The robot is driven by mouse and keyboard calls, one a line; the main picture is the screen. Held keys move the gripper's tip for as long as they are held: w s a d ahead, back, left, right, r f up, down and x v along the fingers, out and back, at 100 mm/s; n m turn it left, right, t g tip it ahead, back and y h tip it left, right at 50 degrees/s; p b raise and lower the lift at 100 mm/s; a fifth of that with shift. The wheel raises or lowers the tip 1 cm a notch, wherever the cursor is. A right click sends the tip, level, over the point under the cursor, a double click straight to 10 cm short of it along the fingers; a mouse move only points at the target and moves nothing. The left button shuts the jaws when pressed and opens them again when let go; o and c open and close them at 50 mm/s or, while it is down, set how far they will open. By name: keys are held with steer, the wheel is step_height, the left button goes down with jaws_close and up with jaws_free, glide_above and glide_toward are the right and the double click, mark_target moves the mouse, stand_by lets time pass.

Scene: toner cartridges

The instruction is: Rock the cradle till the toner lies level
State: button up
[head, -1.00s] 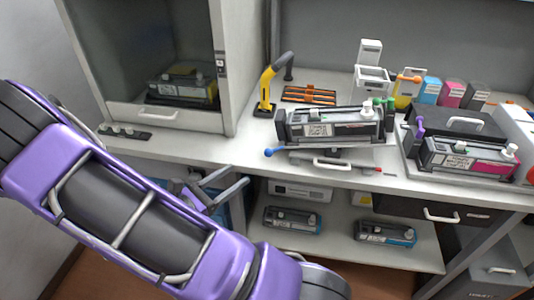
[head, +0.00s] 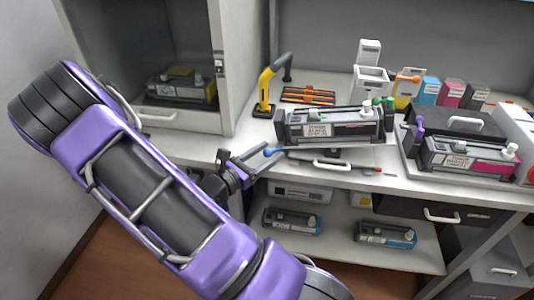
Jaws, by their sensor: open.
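The toner cartridge (head: 345,128), grey and black with a white label, lies in the cradle (head: 318,149) on the bench. Its right end looks slightly higher than its left in the head view, but I cannot tell its true tilt. The toner inside is hidden. The cradle's lever ends in a blue knob (head: 268,152) at its left, over the bench's front edge. My gripper (head: 270,153) is open at the knob, with its fingertips on either side of it in the picture. I cannot tell whether they touch it.
A glass-fronted cabinet (head: 228,70) stands at the left with a cartridge (head: 182,88) inside. An open case with a magenta cartridge (head: 465,157) is at the right. Blue-marked cartridges (head: 385,233) lie on the lower shelf.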

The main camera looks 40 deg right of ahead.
jaws_close()
stand_by(1.3)
